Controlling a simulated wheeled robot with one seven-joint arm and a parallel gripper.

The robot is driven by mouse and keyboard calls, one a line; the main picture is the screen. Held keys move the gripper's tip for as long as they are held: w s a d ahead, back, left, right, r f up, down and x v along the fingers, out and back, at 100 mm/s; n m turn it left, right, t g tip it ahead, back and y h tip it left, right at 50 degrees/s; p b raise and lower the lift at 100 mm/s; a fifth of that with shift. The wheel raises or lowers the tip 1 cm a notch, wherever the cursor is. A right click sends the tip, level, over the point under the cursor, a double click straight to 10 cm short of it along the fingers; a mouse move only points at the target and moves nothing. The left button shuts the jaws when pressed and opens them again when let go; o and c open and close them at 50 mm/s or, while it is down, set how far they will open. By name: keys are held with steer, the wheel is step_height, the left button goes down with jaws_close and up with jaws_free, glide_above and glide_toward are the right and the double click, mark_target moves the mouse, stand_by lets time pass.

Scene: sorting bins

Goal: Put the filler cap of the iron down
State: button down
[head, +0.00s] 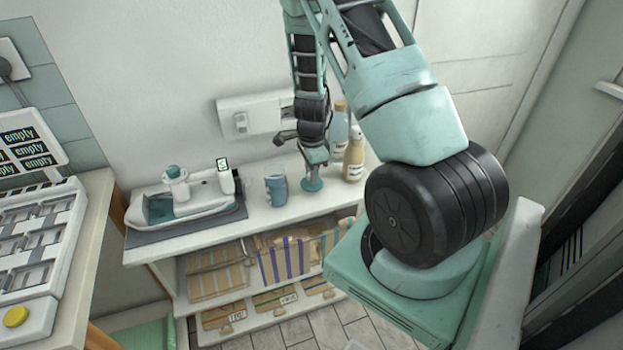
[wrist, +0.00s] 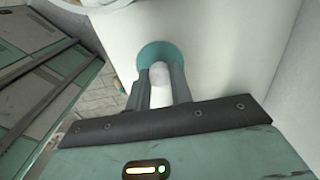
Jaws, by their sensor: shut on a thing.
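The filler cap (head: 312,185) is a teal disc with a white stem; it also shows in the wrist view (wrist: 157,52). My gripper (head: 313,160) points down and its two fingers (wrist: 160,85) are shut on the white stem, with the disc beyond the fingertips. The cap is at or just above the white counter top, between the blue cup and the bottles; I cannot tell whether it touches. The white and teal iron (head: 190,208) lies on a dark mat at the left of the counter.
A blue cup (head: 277,188) stands close left of the cap. Two bottles (head: 353,160) stand close on its right. A white wall box (head: 250,117) is behind. Shelves with striped cloths (head: 290,258) are below. A bench with trays (head: 40,240) is at the left.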

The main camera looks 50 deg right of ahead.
steer(key=shift+f, duration=1.25)
steer(key=shift+f, duration=0.15)
steer(key=c, duration=1.2)
jaws_free()
steer(key=shift+c, duration=0.2)
